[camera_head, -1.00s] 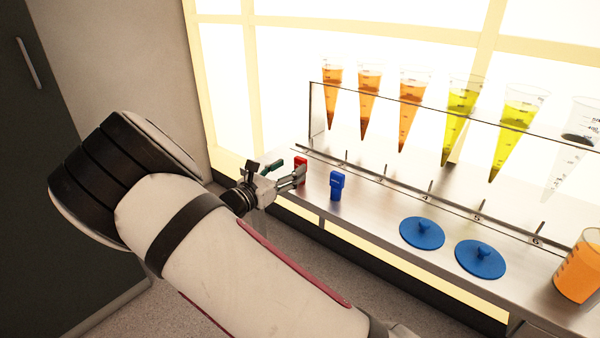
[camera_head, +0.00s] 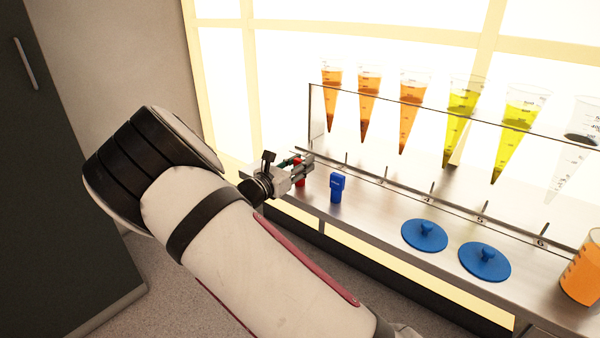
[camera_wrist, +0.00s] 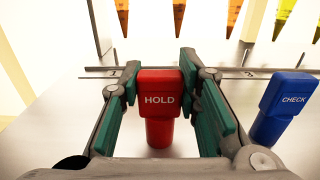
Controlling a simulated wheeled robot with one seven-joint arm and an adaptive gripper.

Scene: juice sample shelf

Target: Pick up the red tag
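The red tag (camera_wrist: 159,105) stands upright on the steel shelf and reads "HOLD" in the wrist view. My gripper (camera_wrist: 152,100) is open, with its green-padded fingers on either side of the tag. A small gap shows on each side, so neither finger appears to touch it. In the head view, my gripper (camera_head: 304,167) is at the left end of the shelf and mostly hides the red tag (camera_head: 299,181).
A blue tag (camera_wrist: 285,106) reading "CHECK" stands just right of my gripper. Two blue lids (camera_head: 424,235) lie farther right, near an orange beaker (camera_head: 582,270). A clear rack (camera_head: 420,105) with several cones of juice stands behind.

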